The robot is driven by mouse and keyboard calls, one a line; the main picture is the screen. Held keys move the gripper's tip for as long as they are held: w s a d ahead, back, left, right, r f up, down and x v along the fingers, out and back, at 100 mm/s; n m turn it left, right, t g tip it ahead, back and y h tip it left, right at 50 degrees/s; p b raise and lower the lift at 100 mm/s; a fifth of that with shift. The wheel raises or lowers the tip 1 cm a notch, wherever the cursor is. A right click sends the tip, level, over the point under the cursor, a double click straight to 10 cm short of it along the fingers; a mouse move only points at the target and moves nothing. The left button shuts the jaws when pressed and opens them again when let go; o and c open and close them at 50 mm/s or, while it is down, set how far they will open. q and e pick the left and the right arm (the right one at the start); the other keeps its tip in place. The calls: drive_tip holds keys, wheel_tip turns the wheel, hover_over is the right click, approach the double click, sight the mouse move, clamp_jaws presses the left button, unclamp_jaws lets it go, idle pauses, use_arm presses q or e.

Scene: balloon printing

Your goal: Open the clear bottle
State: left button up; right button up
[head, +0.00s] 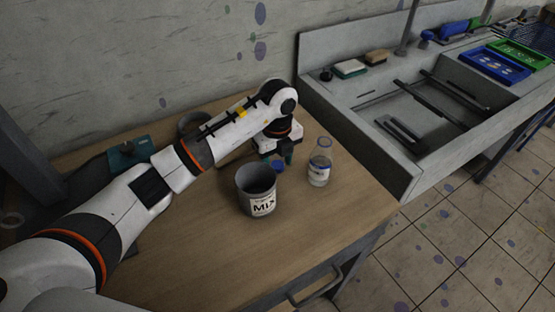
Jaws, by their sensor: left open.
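The clear bottle (319,172) stands upright on the wooden table, right of the grey "Mix" can. It has a blue and white label, and no cap shows on its neck. My left gripper (279,161) is open, left of the bottle and behind the can, with its fingers pointing down. A small round blue cap-like piece (278,166) shows at the fingertips, partly hidden by the can. I cannot tell whether it touches the fingers or rests on the table. My right gripper is out of view.
The "Mix" can (257,190) stands open at the table's middle. A dark round container (192,124) and a teal item (127,154) lie behind my left arm. A sink (425,115) with trays adjoins on the right. The table front (235,260) is clear.

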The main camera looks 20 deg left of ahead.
sight(277, 164)
use_arm(q)
wheel_tip(277, 164, up, 12)
drive_tip(key=shift+b, duration=0.45)
